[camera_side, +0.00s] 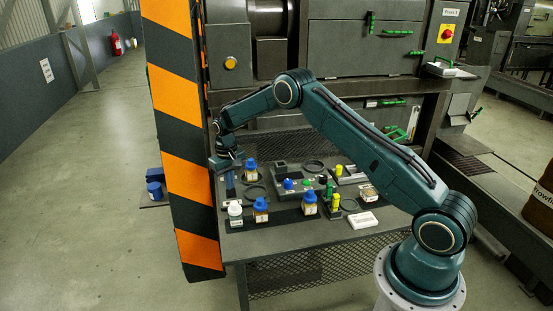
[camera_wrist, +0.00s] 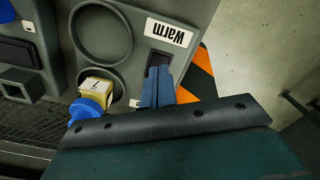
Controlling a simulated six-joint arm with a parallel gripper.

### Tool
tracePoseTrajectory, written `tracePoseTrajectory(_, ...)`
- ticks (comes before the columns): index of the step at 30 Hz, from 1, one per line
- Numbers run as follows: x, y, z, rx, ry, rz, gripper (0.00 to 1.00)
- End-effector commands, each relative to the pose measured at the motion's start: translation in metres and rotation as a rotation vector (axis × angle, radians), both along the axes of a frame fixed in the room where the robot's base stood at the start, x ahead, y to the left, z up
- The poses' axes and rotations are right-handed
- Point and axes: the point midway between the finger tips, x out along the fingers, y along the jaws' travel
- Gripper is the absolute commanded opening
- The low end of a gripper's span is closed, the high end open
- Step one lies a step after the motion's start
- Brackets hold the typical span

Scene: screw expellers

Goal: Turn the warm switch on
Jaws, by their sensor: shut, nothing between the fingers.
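The warm switch (camera_wrist: 159,59) is a dark switch in a grey panel in the wrist view. It sits beside a white label (camera_wrist: 168,33) reading "Warm", which appears upside down. My gripper (camera_wrist: 158,72) is shut and empty, with its blue fingers together at the switch's lower end. The fingertips hide part of the switch, and I cannot tell whether they touch it or which way it is set. In the side view my gripper (camera_side: 230,192) points down at the left end of the bench, and the switch cannot be made out there.
A blue-capped bottle (camera_wrist: 92,98) stands in a round holder next to my fingers. An empty ring (camera_wrist: 101,34) lies beside the switch. More blue-capped bottles (camera_side: 261,210) stand on the bench (camera_side: 330,236). An orange-and-black striped post (camera_side: 185,130) rises close to my gripper's left.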

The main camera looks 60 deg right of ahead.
Motion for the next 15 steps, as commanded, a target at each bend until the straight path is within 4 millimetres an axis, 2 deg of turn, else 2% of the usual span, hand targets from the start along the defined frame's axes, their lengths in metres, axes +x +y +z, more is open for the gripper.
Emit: tracePoseTrajectory(15,0.000,0.000,0.030,0.000,0.000,0.000,0.00)
